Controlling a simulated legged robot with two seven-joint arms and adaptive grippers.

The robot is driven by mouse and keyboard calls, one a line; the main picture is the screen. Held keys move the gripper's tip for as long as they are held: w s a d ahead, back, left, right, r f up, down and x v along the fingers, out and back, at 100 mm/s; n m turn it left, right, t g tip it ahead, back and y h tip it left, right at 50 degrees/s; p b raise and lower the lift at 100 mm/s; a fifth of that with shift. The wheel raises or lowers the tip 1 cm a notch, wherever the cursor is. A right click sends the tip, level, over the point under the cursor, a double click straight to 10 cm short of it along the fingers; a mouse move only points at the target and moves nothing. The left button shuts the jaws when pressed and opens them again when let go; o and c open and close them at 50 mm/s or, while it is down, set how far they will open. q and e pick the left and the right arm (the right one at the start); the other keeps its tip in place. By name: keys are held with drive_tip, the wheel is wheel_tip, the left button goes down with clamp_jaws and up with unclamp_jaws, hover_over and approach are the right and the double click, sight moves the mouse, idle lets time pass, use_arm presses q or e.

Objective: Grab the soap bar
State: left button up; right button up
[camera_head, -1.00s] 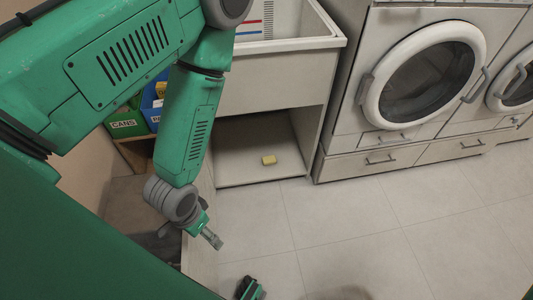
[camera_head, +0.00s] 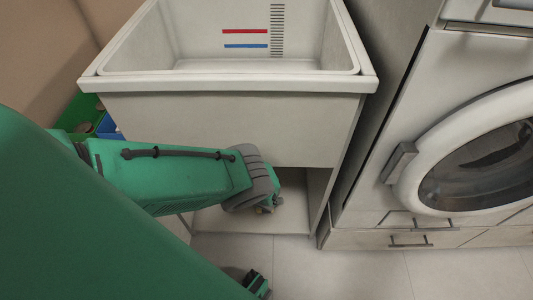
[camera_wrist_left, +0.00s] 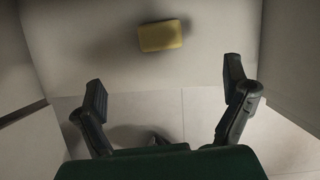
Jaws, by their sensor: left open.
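The soap bar (camera_wrist_left: 161,36) is a small yellow block in the left wrist view. It lies on the pale floor of the open space under the sink, at the top middle of that view. My left gripper (camera_wrist_left: 166,86) is open and empty, its two dark fingers spread wide. The soap lies beyond the fingertips, between their lines and apart from both. In the head view my left gripper (camera_head: 266,208) is in the opening under the sink, mostly hidden by its own wrist. The soap is hidden there.
The sink cabinet (camera_head: 230,128) has a basin above and side walls around the low opening. A washing machine (camera_head: 400,150) with a round door stands to the right. Green and blue boxes (camera_head: 84,112) are at the left. Tiled floor (camera_head: 340,275) in front is clear.

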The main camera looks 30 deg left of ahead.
use_arm(q)
drive_tip(key=shift+m, duration=0.3)
drive_tip(key=b+x, duration=0.2)
drive_tip(key=x, duration=0.1)
drive_tip(key=b+x, duration=0.2)
drive_tip(key=b, duration=0.1)
drive_tip(key=b+x, duration=0.3)
drive_tip(key=shift+w+d+f, duration=0.25)
drive_tip(key=shift+w+f, duration=0.05)
drive_tip(key=shift+w+a+f+b, duration=0.15)
drive_tip(key=shift+a+f+b, duration=0.3)
drive_tip(key=shift+f+b, duration=0.4)
drive_tip(key=shift+f, duration=0.1)
drive_tip(key=b+x, duration=0.3)
drive_tip(key=shift+s+f+b, duration=0.25)
drive_tip(key=shift+f+b, duration=0.15)
drive_tip(key=shift+f, duration=0.1)
drive_tip(key=shift+w+a, duration=0.1)
drive_tip(key=shift+a, duration=0.15)
drive_tip(key=shift+d, duration=0.1)
drive_tip(key=c, duration=1.1)
drive_tip(key=shift+c, duration=1)
use_arm(e)
wheel_tip(320, 180, down, 14)
drive_tip(key=a, duration=0.1)
drive_tip(key=shift+r, duration=0.25)
